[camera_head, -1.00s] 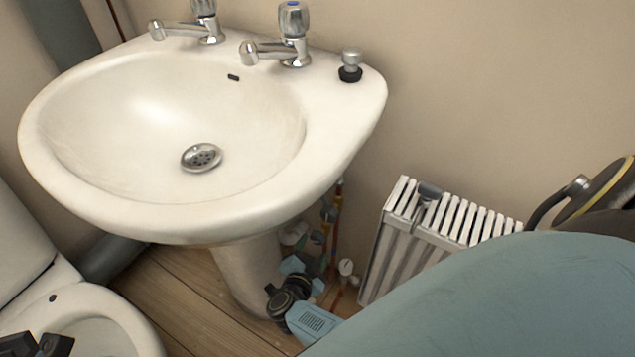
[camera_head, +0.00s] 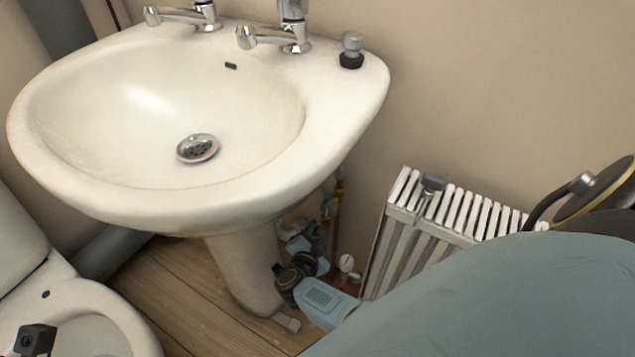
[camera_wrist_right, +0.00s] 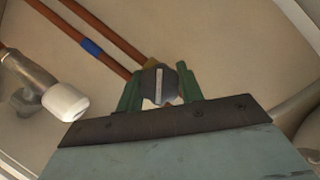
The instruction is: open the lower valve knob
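A dark valve knob (camera_wrist_right: 160,84) with a pale stripe shows in the right wrist view, at a copper pipe's end. My right gripper (camera_wrist_right: 160,86) has one green finger on each side of it. The fingers are close to the knob; whether they press on it is unclear. In the head view my right gripper (camera_head: 308,240) is under the sink, beside the pedestal, at the pipes. It hides the knob there. A dark part of what seems to be my left gripper (camera_head: 35,338) shows at the bottom left; its fingers cannot be made out.
The sink (camera_head: 200,205) overhangs the work spot, with its pedestal (camera_head: 240,270) just left of my right gripper. A white radiator (camera_head: 405,240) stands to the right. A toilet (camera_head: 85,310) is at the lower left.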

